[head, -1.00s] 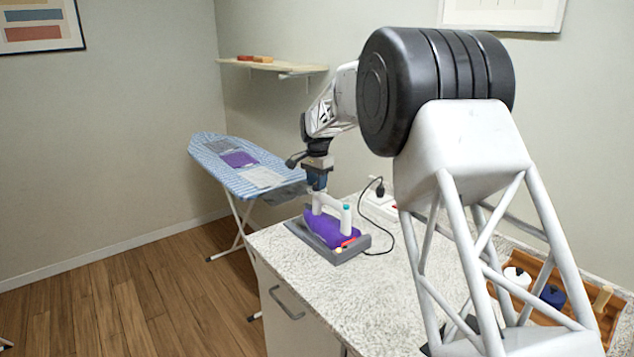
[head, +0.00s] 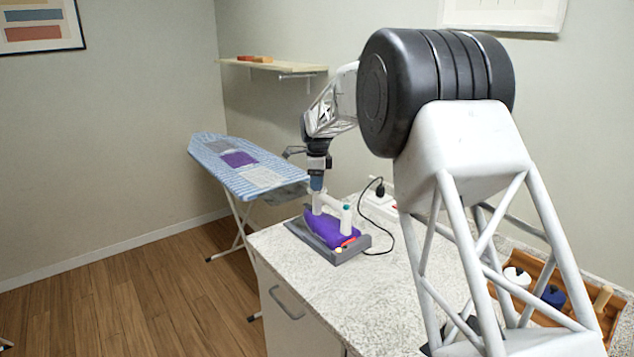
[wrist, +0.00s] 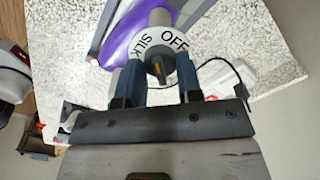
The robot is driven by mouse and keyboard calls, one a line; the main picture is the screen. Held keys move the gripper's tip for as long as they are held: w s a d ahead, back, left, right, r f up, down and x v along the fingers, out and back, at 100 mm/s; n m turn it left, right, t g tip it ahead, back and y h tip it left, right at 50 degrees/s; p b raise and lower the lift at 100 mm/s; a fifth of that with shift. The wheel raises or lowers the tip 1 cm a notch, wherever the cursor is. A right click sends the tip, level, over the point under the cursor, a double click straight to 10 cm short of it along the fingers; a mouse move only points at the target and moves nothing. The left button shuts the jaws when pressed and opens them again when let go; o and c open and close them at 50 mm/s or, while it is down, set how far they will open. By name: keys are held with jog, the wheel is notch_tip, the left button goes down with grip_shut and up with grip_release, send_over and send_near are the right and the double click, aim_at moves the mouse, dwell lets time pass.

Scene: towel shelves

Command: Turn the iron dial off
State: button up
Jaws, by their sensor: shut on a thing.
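The purple iron (head: 326,230) with a white handle rests on a grey stand (head: 347,253) on the counter. In the wrist view its purple body (wrist: 128,32) shows at the top. The white dial (wrist: 160,40) there carries the words SILK and OFF. A dark knob with a yellowish mark (wrist: 159,70) sits at its centre. I cannot tell which word the mark points to. My gripper (wrist: 158,80) has one blue finger on each side of the knob and is shut on it. In the head view my gripper (head: 317,187) points down at the iron's handle; the dial is hidden there.
A white power strip (head: 379,205) with a black plug and cord lies right of the iron. A striped ironing board (head: 215,150) stands behind at left. A wooden tray (head: 605,315) is at the right. Bare speckled counter (head: 330,300) lies in front.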

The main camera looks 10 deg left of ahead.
jog(key=m, duration=0.4)
jog(key=shift+m, duration=0.3)
jog(key=m, duration=0.4)
jog(key=shift+m, duration=0.4)
jog(key=o, duration=1)
jog(key=shift+c, duration=0.2)
jog(key=shift+r, duration=0.1)
jog(key=shift+r, duration=3.8)
